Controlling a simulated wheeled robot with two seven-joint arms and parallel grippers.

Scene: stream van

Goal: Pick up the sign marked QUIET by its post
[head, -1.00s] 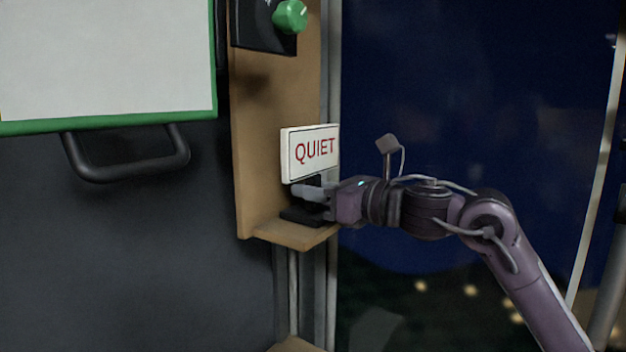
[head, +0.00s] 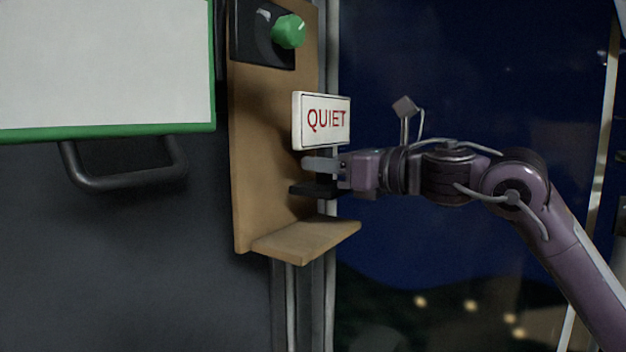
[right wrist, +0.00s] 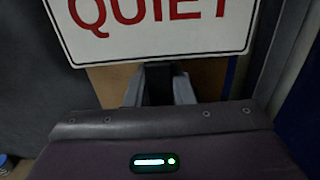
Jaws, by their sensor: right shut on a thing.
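The QUIET sign (head: 322,121) is a white plate with red letters and a thin dark border, on a dark post and dark base (head: 313,190). My right gripper (head: 322,166) is shut on the post just below the plate. The sign is upright and clear of the small wooden shelf (head: 305,239), with a gap under its base. In the right wrist view the plate (right wrist: 155,28) stands close ahead, its top cut off, with the dark post (right wrist: 158,82) between the fingers. My left gripper is not in view.
A wooden back panel (head: 265,150) rises behind the sign, with a green knob (head: 289,31) on a dark box above it. A green-framed white board (head: 105,65) and a dark handle (head: 125,181) are at left. A dark blue window (head: 450,70) is at right.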

